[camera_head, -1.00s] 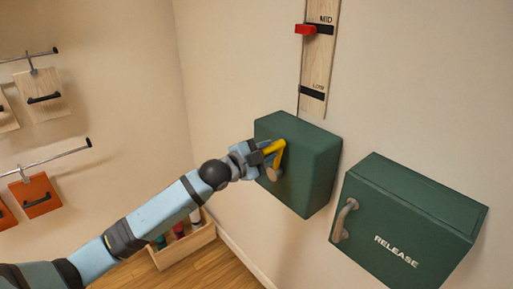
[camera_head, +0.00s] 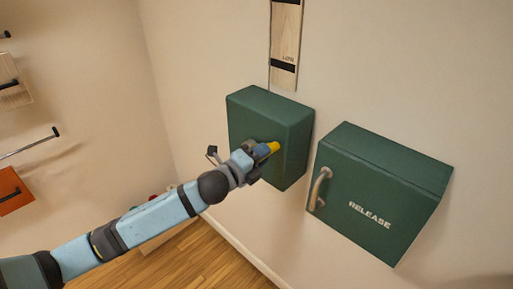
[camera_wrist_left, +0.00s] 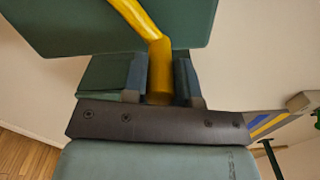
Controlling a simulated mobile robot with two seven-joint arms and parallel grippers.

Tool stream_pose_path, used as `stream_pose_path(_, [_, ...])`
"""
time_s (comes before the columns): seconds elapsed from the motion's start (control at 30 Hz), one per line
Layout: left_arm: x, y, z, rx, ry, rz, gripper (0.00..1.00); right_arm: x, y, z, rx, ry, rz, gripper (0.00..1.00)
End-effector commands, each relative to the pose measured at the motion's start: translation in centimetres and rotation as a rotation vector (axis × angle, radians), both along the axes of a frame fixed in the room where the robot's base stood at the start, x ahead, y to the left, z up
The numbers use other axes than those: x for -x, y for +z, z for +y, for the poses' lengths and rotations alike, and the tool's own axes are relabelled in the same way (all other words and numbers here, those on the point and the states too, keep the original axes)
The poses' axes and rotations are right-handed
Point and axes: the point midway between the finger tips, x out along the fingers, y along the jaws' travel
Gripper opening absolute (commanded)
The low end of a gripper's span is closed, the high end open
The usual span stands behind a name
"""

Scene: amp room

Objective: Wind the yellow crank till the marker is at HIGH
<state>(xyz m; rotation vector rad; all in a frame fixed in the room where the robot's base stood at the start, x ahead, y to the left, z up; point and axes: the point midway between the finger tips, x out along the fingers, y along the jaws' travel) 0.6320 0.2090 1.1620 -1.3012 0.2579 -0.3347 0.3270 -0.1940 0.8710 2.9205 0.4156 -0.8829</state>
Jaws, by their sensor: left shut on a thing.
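The yellow crank (camera_head: 273,147) is on the front of a green box (camera_head: 287,115) on the wall. My left gripper (camera_head: 258,153) is shut on the crank's handle. In the left wrist view the yellow crank (camera_wrist_left: 133,16) bends down between the two fingers of my left gripper (camera_wrist_left: 160,82). A wooden scale board (camera_head: 287,40) with a black LOW mark (camera_head: 284,67) rises above the box. Its upper part, and any marker there, is out of the picture. My right gripper is not in view.
A green RELEASE box (camera_head: 385,185) with a metal handle (camera_head: 319,188) is on the wall to the right of the crank box. Boards hang on the left wall, among them an orange one (camera_head: 14,190). A wooden crate (camera_head: 168,236) stands on the floor behind my left arm.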

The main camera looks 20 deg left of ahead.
Motion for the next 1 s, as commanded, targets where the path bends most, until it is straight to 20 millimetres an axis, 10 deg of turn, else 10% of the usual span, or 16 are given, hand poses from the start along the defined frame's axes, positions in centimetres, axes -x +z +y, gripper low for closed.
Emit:
stream_pose_path(0.77, [0.28, -1.32, -0.56, -0.091, -0.001, -0.032, 0.00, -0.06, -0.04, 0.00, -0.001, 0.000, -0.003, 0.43])
stream_pose_path(0.8, [0.28, -1.30, -0.55, -0.090, -0.001, -0.033, 0.36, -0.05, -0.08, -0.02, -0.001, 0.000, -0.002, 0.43])
stream_pose_path(1.0, [0.25, -1.20, -0.52, -0.090, 0.000, -0.034, 0.52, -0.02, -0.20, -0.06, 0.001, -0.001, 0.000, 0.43])
